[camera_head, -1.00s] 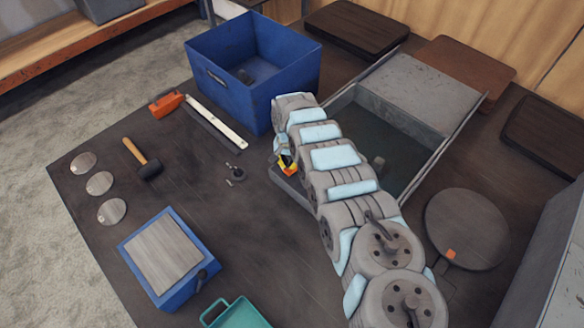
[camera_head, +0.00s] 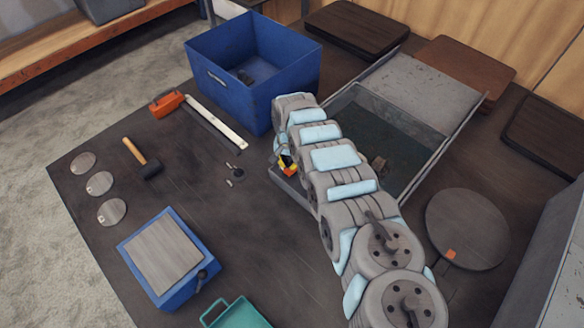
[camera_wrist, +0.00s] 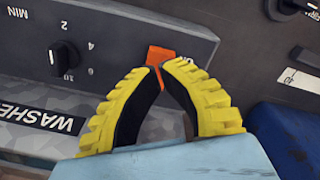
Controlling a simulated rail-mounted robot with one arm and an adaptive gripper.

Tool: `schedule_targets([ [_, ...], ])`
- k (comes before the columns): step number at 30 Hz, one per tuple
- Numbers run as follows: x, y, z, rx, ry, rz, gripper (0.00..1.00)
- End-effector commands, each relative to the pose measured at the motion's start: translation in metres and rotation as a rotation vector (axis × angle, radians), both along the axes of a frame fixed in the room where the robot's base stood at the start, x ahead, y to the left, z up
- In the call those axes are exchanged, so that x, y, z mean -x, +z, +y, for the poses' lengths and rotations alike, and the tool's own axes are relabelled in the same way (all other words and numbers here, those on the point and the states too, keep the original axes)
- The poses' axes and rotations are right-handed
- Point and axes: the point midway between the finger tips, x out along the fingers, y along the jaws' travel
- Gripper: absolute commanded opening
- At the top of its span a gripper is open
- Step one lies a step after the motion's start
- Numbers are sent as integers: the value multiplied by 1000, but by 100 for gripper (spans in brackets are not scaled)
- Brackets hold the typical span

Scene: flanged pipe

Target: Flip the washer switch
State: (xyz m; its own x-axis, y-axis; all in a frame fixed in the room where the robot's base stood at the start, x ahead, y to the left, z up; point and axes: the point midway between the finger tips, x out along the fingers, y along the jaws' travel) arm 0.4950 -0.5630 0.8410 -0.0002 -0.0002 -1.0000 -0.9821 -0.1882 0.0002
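The washer is a grey metal basin (camera_head: 345,120) at the centre right in the head view, partly hidden behind my arm. In the wrist view its dark control panel (camera_wrist: 110,40) carries a black dial with numbers, above a "WASHER" label (camera_wrist: 38,117). The orange switch (camera_wrist: 160,54) is on the panel, right of the dial, with partly covered lettering beside it. My gripper (camera_wrist: 161,67) has yellow ribbed fingers with black inner sides. Its tips meet right at the lower edge of the switch; I cannot tell whether they touch it. Nothing is held between the fingers.
A blue bin (camera_head: 228,90) stands behind the washer's left side. A hammer (camera_head: 142,158), discs (camera_head: 112,211), a blue box with a grey top (camera_head: 165,255) and a teal tray (camera_head: 238,314) lie on the left. A round dark plate (camera_head: 467,228) is at the right.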

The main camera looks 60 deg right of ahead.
Motion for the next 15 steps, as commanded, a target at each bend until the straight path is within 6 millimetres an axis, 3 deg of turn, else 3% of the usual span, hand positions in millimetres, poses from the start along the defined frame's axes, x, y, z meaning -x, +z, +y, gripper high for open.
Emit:
schedule_targets([
  [15, 0, -7, 0, -1, 0, 0, 0],
])
